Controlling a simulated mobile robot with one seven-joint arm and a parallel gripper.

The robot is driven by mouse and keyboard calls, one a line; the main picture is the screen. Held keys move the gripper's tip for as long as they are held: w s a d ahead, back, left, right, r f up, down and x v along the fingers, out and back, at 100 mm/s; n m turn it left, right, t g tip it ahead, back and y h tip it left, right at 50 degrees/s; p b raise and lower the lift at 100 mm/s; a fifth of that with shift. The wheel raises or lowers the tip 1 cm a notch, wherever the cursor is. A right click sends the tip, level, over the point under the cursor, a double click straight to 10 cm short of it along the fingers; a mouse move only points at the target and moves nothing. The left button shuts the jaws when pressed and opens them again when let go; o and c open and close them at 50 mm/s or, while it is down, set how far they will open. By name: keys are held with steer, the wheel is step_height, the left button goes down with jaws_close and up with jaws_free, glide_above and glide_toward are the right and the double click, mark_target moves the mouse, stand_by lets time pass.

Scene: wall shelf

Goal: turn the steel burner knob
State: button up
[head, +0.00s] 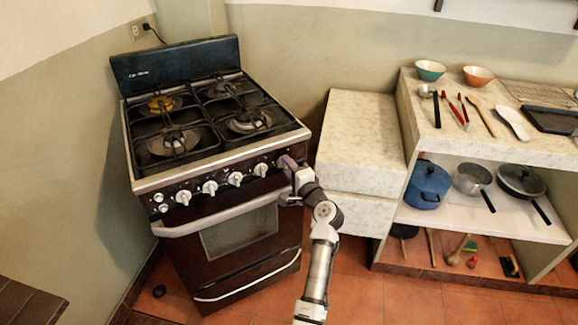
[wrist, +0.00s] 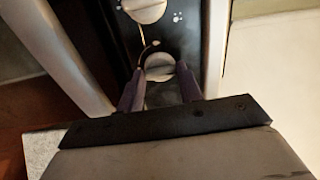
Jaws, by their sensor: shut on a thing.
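The stove's dark front panel (head: 222,184) carries a row of pale steel-coloured knobs, one of them a burner knob (head: 260,169) just left of my gripper. My gripper (head: 286,162) is at the right end of this row and hides the knob there in the head view. In the wrist view, the end burner knob (wrist: 159,68) sits between the two purple-grey fingers of my gripper (wrist: 160,80), which are shut on it. Another knob (wrist: 144,10) shows at the top of the wrist view, apart from the fingers.
The oven door handle (head: 215,216) runs below the knobs, close to my wrist. A stone-topped block (head: 360,125) stands just right of the stove. A shelf unit with bowls, utensils and a blue pot (head: 427,184) is farther right. Tiled floor is clear in front.

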steer(key=shift+m, duration=0.3)
steer(key=o, duration=1)
steer(key=b+v, duration=0.2)
steer(key=v, duration=1.2)
steer(key=shift+b, duration=0.4)
steer(key=shift+a, duration=0.1)
